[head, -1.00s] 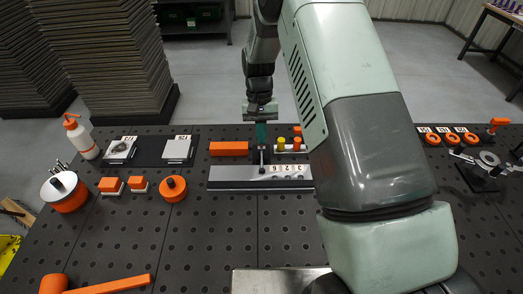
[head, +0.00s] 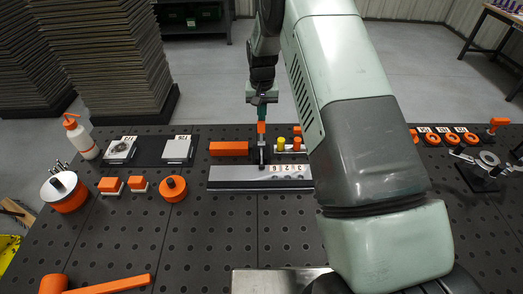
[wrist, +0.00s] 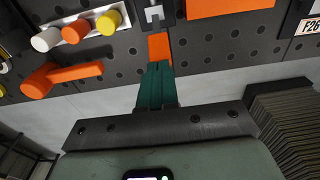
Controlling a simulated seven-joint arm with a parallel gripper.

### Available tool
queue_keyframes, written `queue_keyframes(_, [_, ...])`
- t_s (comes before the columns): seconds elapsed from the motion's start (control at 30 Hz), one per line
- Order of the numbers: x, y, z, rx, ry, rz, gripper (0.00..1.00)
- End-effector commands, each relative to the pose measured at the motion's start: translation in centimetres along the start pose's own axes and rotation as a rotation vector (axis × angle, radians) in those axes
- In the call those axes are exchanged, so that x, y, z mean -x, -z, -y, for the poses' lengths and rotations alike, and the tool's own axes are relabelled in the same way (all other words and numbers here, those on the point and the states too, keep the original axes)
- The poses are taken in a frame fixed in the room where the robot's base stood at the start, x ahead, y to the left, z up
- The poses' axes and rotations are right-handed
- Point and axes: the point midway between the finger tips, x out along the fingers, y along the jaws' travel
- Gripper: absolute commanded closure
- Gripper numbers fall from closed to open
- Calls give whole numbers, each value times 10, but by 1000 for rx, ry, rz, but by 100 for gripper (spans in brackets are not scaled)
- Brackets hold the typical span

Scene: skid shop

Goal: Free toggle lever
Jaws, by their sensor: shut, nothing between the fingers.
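The toggle lever (head: 261,129) has an orange grip and stands upright on a dark clamp at the back of a grey fixture plate (head: 235,172). Its orange grip also shows in the wrist view (wrist: 160,46), just beyond my fingertips, with a metal clamp part (wrist: 153,13) past it. My gripper (head: 261,119) is above the lever, pointing down. Its green fingers are shut together in the wrist view (wrist: 157,66) and hold nothing. I cannot tell whether the fingertips touch the top of the grip.
An orange block (head: 229,148) lies left of the lever. A rack with yellow (head: 281,143) and orange (head: 297,143) knobs stands close on its right. My arm covers the table's right middle. An orange-handled tool (head: 108,285) lies at the front left. The front left table is mostly clear.

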Motion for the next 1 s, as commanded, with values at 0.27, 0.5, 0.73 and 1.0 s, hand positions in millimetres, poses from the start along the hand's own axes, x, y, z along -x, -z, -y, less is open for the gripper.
queue_keyframes(0.27, [-24, -26, 0, 3, -7, 64, 100])
queue_keyframes(0.5, [-23, -35, 4, 5, -3, 69, 100])
queue_keyframes(0.73, [-4, -34, 7, 7, 1, 68, 100])
queue_keyframes(1.0, [25, -31, 6, 7, 0, 62, 100])
